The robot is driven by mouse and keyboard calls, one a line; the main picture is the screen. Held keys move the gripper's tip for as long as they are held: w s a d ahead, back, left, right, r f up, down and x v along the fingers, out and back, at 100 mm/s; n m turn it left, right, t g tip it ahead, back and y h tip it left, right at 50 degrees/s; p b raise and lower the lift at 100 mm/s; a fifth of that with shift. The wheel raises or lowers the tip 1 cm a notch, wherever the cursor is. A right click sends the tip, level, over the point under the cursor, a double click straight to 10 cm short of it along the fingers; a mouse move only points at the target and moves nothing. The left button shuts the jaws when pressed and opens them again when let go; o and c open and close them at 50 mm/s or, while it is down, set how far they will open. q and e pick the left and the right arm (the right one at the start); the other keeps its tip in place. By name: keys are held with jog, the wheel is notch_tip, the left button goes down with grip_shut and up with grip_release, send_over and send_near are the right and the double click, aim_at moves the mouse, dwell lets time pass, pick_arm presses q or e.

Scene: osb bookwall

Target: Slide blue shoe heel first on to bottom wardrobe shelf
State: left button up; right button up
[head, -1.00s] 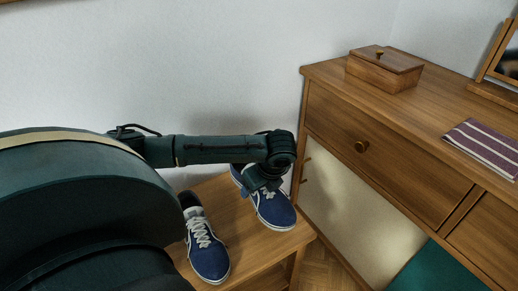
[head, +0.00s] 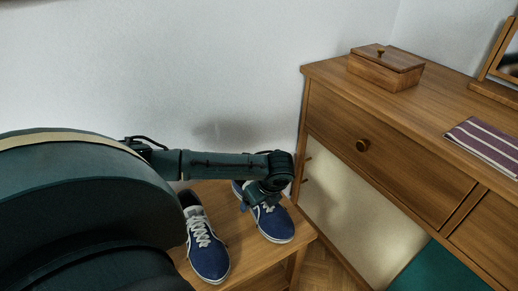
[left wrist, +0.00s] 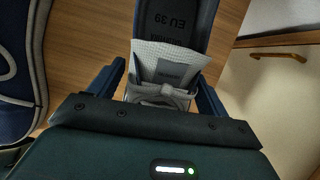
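A blue shoe (head: 277,226) with white laces and sole is at the right end of a wooden bench, toe toward the front. Whether it rests on the bench or hangs just above, I cannot tell. My left gripper (head: 264,192) is over its lace area. A matching blue shoe (head: 207,250) stands to the left on the bench. My right gripper and the wardrobe are out of view.
The wooden bench (head: 245,255) stands against a white wall. A wooden dresser (head: 380,160) stands close to its right, carrying a lidded box (head: 385,70), a striped cloth (head: 488,140) and a mirror (head: 505,70). A teal surface (head: 440,270) shows at the lower right.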

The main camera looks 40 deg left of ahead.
pick_arm(q)
jog(key=shift+o, duration=1.1)
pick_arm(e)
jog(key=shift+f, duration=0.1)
pick_arm(q)
jog(key=shift+f+b, duration=0.3)
jog(key=shift+b, duration=0.6)
jog(key=shift+r, duration=0.25)
jog(key=p+v, duration=0.3)
jog(key=v, duration=0.1)
jog(key=shift+w+r, duration=0.1)
jog(key=shift+r, duration=0.3)
jog(key=p+v, duration=0.2)
jog(key=v, duration=0.5)
jog(key=shift+d+r+p, duration=0.2)
jog(key=shift+r+p, duration=0.05)
jog(key=shift+p, duration=0.15)
jog(key=shift+d+r, duration=0.2)
jog(key=shift+r, duration=0.15)
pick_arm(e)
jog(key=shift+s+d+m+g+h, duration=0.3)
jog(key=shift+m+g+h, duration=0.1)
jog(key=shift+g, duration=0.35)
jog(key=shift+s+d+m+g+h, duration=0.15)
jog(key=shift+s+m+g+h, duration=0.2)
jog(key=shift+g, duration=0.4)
